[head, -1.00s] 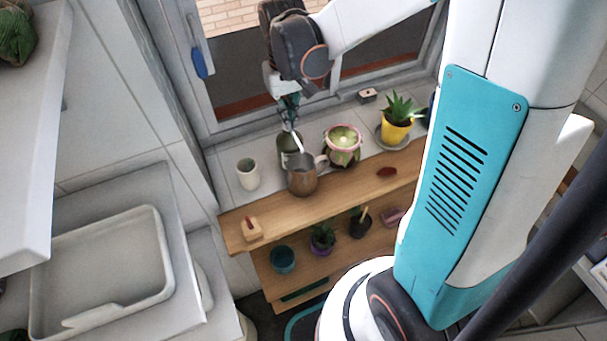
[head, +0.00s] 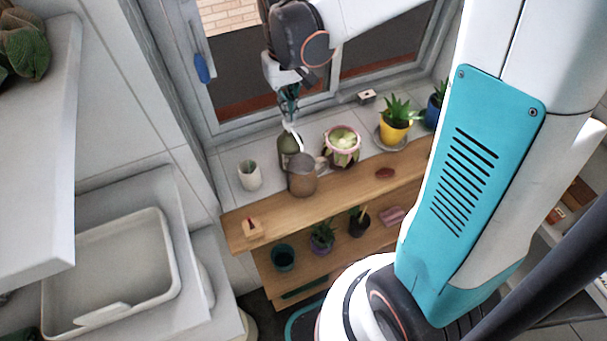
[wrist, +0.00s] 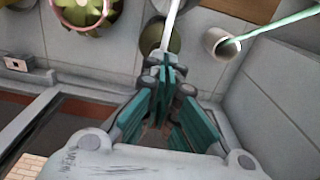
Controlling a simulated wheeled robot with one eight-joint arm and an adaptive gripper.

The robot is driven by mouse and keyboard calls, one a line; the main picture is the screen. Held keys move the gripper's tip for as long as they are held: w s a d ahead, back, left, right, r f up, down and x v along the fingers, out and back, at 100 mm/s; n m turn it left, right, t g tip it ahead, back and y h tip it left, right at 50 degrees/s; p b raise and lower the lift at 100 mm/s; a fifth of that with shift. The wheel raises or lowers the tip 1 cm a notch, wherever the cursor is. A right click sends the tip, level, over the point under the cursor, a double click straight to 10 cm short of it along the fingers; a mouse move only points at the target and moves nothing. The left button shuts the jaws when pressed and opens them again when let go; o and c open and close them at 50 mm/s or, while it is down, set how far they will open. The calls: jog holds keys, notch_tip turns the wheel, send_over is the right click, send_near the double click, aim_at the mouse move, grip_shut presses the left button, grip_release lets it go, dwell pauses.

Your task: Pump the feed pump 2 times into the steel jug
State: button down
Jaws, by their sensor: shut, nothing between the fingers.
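The feed pump (head: 285,146) is a green bottle with a white spout, standing upright on the tiled ledge behind the steel jug. The steel jug (head: 302,178) is a brownish metal jug with a handle on its right, in front of the bottle. My gripper (head: 290,118) is shut and empty, pointing down just above the pump head. In the wrist view the teal fingers (wrist: 163,70) are together at the white pump head, with the spout (wrist: 173,18) running away from them. I cannot tell whether they touch. The bottle (wrist: 154,36) is partly hidden there.
A white cup (head: 249,176) stands left of the jug. A pink-rimmed plant pot (head: 342,150) stands close on the right, with a yellow pot (head: 394,128) beyond. The window is close behind. A wooden shelf (head: 345,190) runs in front, with a small wooden block (head: 252,228).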

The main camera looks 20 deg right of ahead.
dwell(0.4)
notch_tip(320, 180, up, 6)
jog(key=p, duration=0.3)
jog(key=shift+p, duration=0.35)
dwell(0.4)
